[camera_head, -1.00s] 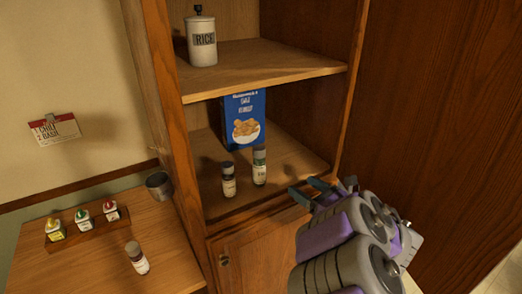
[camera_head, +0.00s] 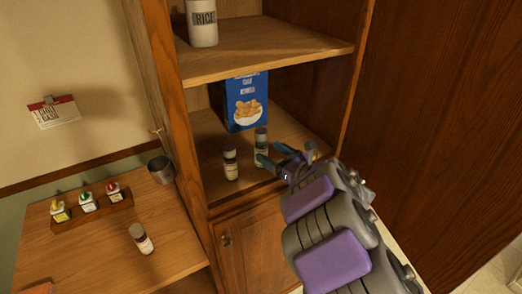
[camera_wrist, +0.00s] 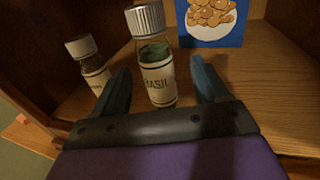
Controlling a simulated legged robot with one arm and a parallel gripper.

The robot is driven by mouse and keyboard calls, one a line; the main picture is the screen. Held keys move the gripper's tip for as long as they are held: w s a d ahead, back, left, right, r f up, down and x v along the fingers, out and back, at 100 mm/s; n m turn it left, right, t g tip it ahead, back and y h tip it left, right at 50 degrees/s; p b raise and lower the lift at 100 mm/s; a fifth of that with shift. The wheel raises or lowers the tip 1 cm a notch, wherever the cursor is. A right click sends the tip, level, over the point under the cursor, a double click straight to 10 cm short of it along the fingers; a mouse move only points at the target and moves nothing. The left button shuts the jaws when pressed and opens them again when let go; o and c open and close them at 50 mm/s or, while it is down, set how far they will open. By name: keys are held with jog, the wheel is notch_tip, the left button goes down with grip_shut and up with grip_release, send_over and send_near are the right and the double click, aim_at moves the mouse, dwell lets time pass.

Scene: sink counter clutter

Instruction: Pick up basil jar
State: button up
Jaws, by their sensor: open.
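The basil jar (camera_wrist: 158,82) stands upright on the lower cabinet shelf. It is clear glass with a silver ribbed lid, green contents and a cream label reading BASIL. My gripper (camera_wrist: 162,88) is open in the wrist view, with one finger on each side of the jar's lower part and visible space around it. In the head view, my gripper (camera_head: 285,155) reaches in from the right, and the basil jar (camera_head: 261,143) stands just beyond it, its right side partly covered by a finger.
A second spice jar (camera_head: 231,163) stands left of the basil jar; it also shows in the wrist view (camera_wrist: 90,68). A blue cereal box (camera_head: 244,100) stands behind. The upper shelf (camera_head: 270,50) is overhead. Another jar (camera_head: 141,239) stands on the side table (camera_head: 100,255).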

aim_at(256, 145)
jog(key=shift+x, duration=3.4)
jog(key=shift+s+f, duration=0.15)
jog(key=shift+s, duration=0.05)
jog(key=c, duration=1.1)
jog(key=shift+c, duration=0.2)
jog(key=shift+a, duration=0.1)
